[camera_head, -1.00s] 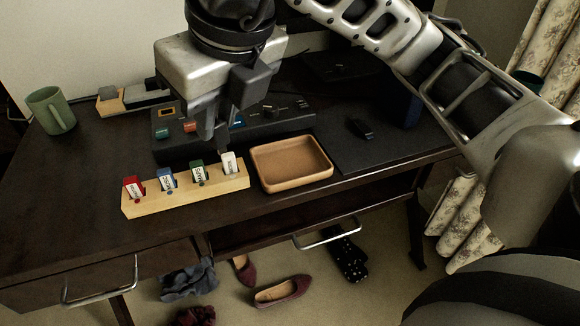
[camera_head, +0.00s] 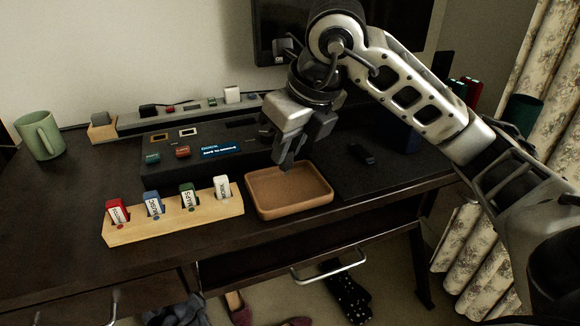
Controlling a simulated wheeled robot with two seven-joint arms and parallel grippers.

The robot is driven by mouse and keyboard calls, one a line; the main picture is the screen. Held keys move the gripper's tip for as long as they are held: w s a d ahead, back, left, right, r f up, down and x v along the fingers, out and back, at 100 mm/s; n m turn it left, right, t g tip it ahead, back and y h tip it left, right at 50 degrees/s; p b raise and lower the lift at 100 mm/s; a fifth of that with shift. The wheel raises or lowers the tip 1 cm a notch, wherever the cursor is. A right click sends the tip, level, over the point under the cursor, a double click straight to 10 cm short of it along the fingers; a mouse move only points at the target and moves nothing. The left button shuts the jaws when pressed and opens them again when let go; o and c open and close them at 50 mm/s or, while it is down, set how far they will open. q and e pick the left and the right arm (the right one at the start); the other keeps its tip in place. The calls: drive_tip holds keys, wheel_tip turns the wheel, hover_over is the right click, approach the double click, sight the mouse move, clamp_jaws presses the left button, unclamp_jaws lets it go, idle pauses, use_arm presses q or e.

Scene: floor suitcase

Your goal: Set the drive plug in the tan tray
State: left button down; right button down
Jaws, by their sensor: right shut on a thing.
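The tan tray (camera_head: 262,212) sits on the dark desk, right of the wooden block, and looks empty. My right gripper (camera_head: 287,163) points down over the tray's back edge. It is shut on a small dark thing, likely the drive plug, which the fingers mostly hide. The tips look a little above the tray, though the exact gap is hard to tell. My left gripper is not in view.
A wooden block (camera_head: 172,230) holds red, blue, green and white labelled drives. A dark dock with a lit blue display (camera_head: 220,151) stands behind. A small black item (camera_head: 361,154) lies on the dark mat (camera_head: 385,173). A green mug (camera_head: 41,136) is far left.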

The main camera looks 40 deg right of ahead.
sight(291, 162)
drive_tip(key=f, duration=0.3)
drive_tip(key=shift+d+b, duration=0.2)
drive_tip(key=shift+b, duration=0.2)
drive_tip(key=shift+f, duration=0.3)
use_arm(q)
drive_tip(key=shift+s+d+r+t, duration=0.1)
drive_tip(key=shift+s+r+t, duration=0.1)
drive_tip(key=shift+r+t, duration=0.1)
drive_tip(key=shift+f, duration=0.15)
use_arm(e)
drive_tip(key=shift+f, duration=0.1)
drive_tip(key=c, duration=1.3)
unclamp_jaws()
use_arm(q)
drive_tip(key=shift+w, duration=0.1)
